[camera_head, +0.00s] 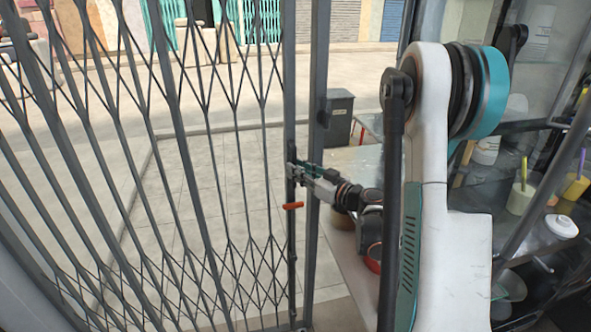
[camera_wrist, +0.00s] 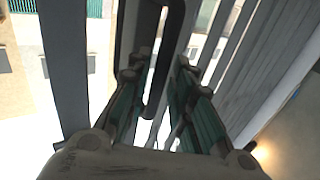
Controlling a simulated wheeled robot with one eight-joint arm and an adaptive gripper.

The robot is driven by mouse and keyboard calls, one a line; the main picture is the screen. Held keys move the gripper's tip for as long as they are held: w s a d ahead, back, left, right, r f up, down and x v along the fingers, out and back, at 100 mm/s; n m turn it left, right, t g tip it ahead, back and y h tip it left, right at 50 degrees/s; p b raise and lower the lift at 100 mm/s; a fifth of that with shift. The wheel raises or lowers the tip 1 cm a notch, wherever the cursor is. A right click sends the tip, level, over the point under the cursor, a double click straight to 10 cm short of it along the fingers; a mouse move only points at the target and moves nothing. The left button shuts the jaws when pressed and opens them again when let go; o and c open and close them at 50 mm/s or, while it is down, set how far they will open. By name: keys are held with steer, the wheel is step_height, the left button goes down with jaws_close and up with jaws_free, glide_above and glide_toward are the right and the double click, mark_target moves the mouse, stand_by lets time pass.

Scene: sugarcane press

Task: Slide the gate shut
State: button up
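The grey folding lattice gate (camera_head: 180,150) stretches from the left of the head view to an upright end bar (camera_head: 289,90). A separate upright post (camera_head: 319,80) stands just right of that bar, with a narrow gap between them. A small orange-red lever (camera_head: 293,206) sticks out low on the end bar. My gripper (camera_head: 292,172) is at the end bar, just above the lever. In the wrist view my gripper (camera_wrist: 160,75) has its fingers apart, with a dark loop handle (camera_wrist: 178,25) between them. Whether the fingers touch the handle is unclear.
A dark grey bin (camera_head: 340,118) stands outside beyond the post. A counter (camera_head: 535,235) with cups and a white dish (camera_head: 562,226) is at the right, behind my arm. Paved ground and a street lie beyond the gate.

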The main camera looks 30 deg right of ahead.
steer(key=shift+x, duration=1.05)
jaws_close()
steer(key=shift+d, duration=0.1)
